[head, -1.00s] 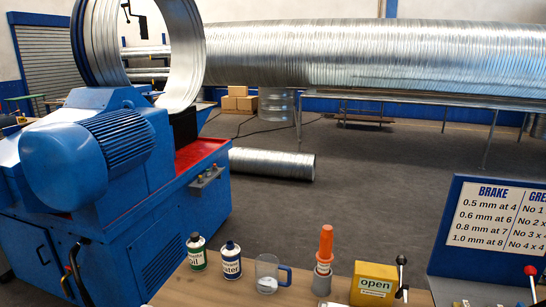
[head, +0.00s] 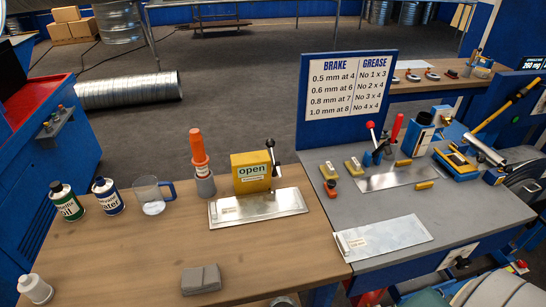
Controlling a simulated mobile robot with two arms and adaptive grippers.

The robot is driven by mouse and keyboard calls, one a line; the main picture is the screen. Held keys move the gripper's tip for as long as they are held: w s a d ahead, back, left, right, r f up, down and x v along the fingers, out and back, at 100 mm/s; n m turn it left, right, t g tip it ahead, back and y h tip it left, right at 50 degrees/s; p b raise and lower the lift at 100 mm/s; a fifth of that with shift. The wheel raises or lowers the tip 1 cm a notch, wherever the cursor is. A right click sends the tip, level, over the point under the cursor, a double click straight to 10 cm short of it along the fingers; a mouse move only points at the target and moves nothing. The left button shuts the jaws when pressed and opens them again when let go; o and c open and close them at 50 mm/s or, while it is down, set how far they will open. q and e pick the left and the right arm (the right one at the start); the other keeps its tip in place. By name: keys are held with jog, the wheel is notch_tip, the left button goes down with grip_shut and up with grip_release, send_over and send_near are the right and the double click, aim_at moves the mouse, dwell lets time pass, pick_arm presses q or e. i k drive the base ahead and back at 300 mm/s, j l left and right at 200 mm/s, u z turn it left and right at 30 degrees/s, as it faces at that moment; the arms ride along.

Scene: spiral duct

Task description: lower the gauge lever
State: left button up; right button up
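A yellow box (head: 250,173) labelled "open" stands on the wooden bench in the head view. A metal lever (head: 273,160) with a black knob rises at its right side, with the knob up. A flat sheet metal piece (head: 258,207) with a small label lies on the bench in front of the box, its back edge close to the box. I cannot make out either of my grippers in the head view.
The wooden bench (head: 130,245) also holds two bottles, a clear mug (head: 151,195), an orange-topped tool (head: 201,165), a grey block (head: 201,279) and a white-capped bottle. A grey bench (head: 470,215) with a sign (head: 347,85), another sheet, levers and yellow blocks adjoins at right.

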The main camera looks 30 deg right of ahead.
aim_at(271, 143)
jog(key=k+l+z, duration=0.1)
jog(key=l, duration=0.7)
jog(key=k+l, duration=0.1)
jog(key=l, duration=0.7)
jog(key=z, duration=0.05)
